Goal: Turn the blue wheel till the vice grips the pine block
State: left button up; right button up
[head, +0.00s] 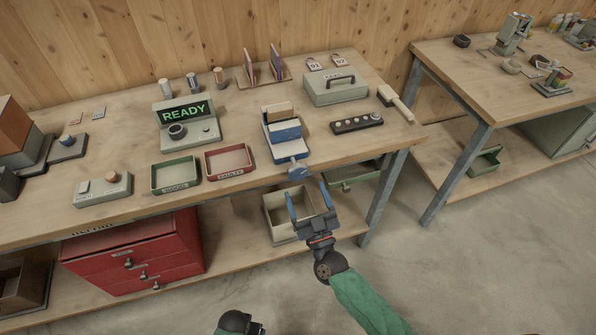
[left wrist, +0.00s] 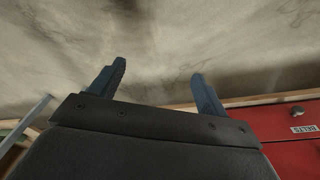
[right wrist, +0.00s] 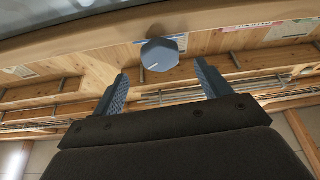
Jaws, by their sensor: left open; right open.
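The vice (head: 284,133) has blue jaws on a light body and stands near the bench's front edge in the head view. The pine block (head: 278,111) sits at the vice, by its rear part; whether the jaws touch it I cannot tell. The blue wheel (head: 297,171) sticks out at the vice's front, over the bench edge. It also shows in the right wrist view (right wrist: 160,54), beyond and between the fingertips. My right gripper (head: 307,198) is open and empty, just in front of and below the wheel, apart from it. My left gripper (left wrist: 157,78) is open and empty.
A green tray (head: 174,188) and a red tray (head: 252,171) lie left of the vice. A grey box (head: 334,92) and a button strip (head: 356,123) stand right. A READY display (head: 184,112) is behind the trays. Red drawers (head: 135,255) stand below the bench.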

aim_at(299, 176)
jog(key=shift+w+a+r, duration=0.25)
jog(key=shift+w+r, duration=0.05)
jog(key=shift+w, duration=0.15)
jog(key=p+x, duration=0.2)
jog(key=x, duration=0.2)
jog(key=shift+w, duration=0.2)
jog(key=shift+x, duration=0.8)
pick_arm(q)
notch_tip(299, 176, down, 8)
jog(key=s+a, duration=0.1)
jog(key=a, duration=0.1)
jog(key=shift+s, duration=0.25)
pick_arm(e)
jog(key=shift+f, duration=0.1)
pick_arm(q)
jog(key=shift+a, duration=0.1)
jog(key=shift+r, duration=0.1)
pick_arm(e)
jog(key=c, duration=1)
